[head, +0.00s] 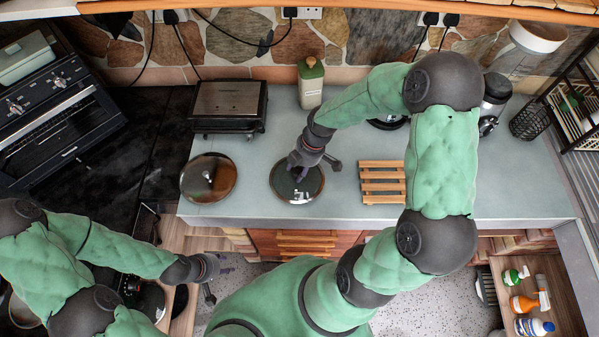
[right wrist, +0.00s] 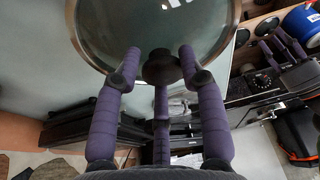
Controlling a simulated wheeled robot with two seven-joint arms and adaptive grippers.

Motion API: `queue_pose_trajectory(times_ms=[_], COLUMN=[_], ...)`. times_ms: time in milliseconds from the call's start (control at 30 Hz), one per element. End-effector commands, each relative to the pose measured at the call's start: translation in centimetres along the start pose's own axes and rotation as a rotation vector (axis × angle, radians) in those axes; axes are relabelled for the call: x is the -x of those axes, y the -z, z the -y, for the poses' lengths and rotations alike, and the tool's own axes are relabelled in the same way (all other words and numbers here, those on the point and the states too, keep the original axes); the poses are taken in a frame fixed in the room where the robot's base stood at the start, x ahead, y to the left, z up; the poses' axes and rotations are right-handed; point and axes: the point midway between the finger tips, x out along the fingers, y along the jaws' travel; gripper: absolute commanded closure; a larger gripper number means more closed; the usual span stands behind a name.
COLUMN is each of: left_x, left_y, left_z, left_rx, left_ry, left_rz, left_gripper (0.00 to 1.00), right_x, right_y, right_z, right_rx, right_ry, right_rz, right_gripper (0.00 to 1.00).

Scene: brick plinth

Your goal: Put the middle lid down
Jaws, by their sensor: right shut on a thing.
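A round glass lid (head: 297,190) with a metal rim and dark knob is over the grey counter, between another lid and a wooden rack. I take it as the middle lid; whether it touches the counter is unclear. My right gripper (head: 313,168) is above it. In the right wrist view, the glass lid (right wrist: 165,30) fills the top, and the fingers of my right gripper (right wrist: 160,68) are shut on its knob. My left gripper (head: 212,278) is low at the left, away from the lids, with its fingers apart and empty.
A brownish lid (head: 208,180) lies left on the counter (head: 340,207). A slatted wooden rack (head: 382,182) is to the right. My right arm partly hides a dark round item (head: 388,123).

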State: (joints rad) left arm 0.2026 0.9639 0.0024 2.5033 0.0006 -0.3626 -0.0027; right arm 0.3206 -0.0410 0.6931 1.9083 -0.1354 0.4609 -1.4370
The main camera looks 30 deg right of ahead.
Motion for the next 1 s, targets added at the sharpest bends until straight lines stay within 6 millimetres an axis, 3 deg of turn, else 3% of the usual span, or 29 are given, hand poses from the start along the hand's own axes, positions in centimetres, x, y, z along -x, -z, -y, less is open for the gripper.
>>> queue_pose_trajectory(times_ms=[167, 400, 733, 767, 800, 833, 1000], left_x=[-0.1, -0.2, -0.4, -0.4, -0.3, -0.3, -0.3], left_y=[0.0, 0.0, 0.0, 0.0, 0.0, 0.0, 0.0], left_z=[0.0, 0.1, 0.1, 0.1, 0.1, 0.1, 0.1], left_rx=[0.000, 0.000, 0.000, 0.000, 0.000, 0.000, 0.000], left_ry=[0.000, 0.000, 0.000, 0.000, 0.000, 0.000, 0.000], left_rz=[0.000, 0.000, 0.000, 0.000, 0.000, 0.000, 0.000], left_gripper=[0.60, 0.60, 0.60, 0.60, 0.60, 0.60, 0.60], right_x=[-0.9, -3.7, -4.0, -4.0, -4.0, -4.0, -3.9], right_y=[-0.6, -1.4, -1.5, -1.5, -1.5, -1.5, -1.5], right_z=[-0.7, -0.8, -0.8, -0.7, -0.7, -0.7, -0.7], right_rx=[0.000, -0.001, 0.000, 0.000, 0.000, 0.000, 0.000], right_ry=[0.000, 0.001, -0.001, 0.000, 0.000, 0.000, 0.000], right_rz=[0.000, 0.000, 0.000, 0.000, 0.000, 0.000, 0.000], right_gripper=[1.00, 1.00, 1.00, 0.51, 0.40, 0.35, 0.35])
